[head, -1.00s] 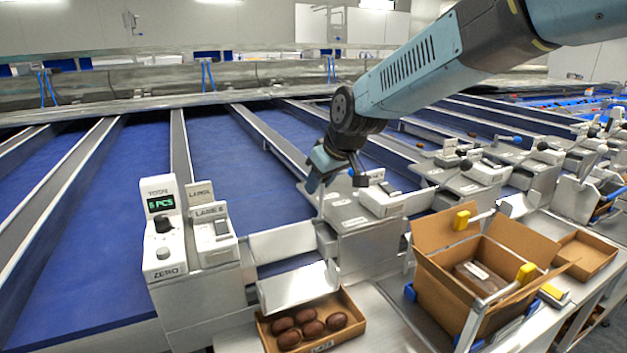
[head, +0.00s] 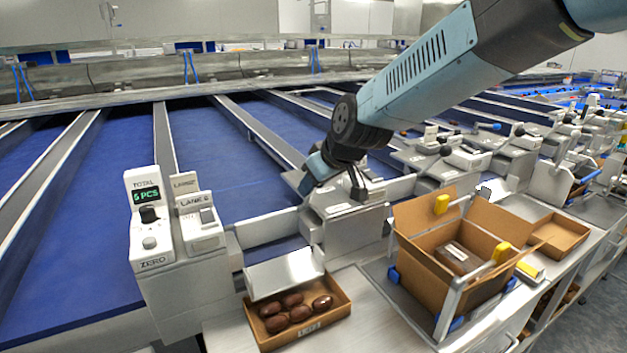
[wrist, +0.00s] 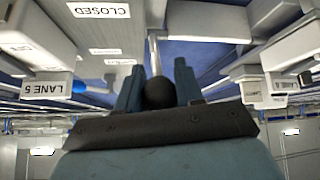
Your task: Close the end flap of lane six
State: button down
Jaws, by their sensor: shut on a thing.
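The lane six unit, with its LANE 6 label (head: 197,203), stands left of centre in the head view. A pale metal plate (head: 268,226) spans the lane's end beside it. My gripper (head: 306,188) is low at the right side of this lane, by a grey housing (head: 345,222). In the wrist view my gripper (wrist: 159,88) is shut on a black ball knob (wrist: 160,93) at the end of a metal rod (wrist: 154,52). An upside-down CLOSED label (wrist: 100,10) shows near it. The rod's foot is hard to see in the head view.
A sloping metal chute plate (head: 285,273) stands above a cardboard tray (head: 322,334) of several brown dates. A larger open carton (head: 432,285) stands to the right. Other lane units with black knobs (head: 446,151) line the right. A LANE 5 label (wrist: 46,88) shows in the wrist view.

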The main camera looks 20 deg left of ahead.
jog(key=shift+s+f, duration=0.1)
dwell(0.7)
jog(key=c, duration=0.8)
grip_release()
jog(key=shift+o, duration=0.2)
jog(key=v, duration=1.4)
jog(key=shift+f, duration=0.1)
jog(key=s+d+m+t+h, duration=0.1)
jog(key=d+m+h, duration=0.15)
jog(key=d, duration=0.65)
jog(key=s+d+m+h, duration=0.1)
jog(key=d+m, duration=0.2)
jog(key=d, duration=0.6)
jog(key=s+d+f+m+h, duration=0.1)
jog(key=s+d+f+m, duration=0.1)
jog(key=d, duration=0.6)
jog(key=s+d+f+m+h, duration=0.2)
jog(key=s+d+m, duration=0.3)
jog(key=s+d, duration=0.2)
jog(key=d, duration=0.2)
jog(key=shift+s+d, duration=0.3)
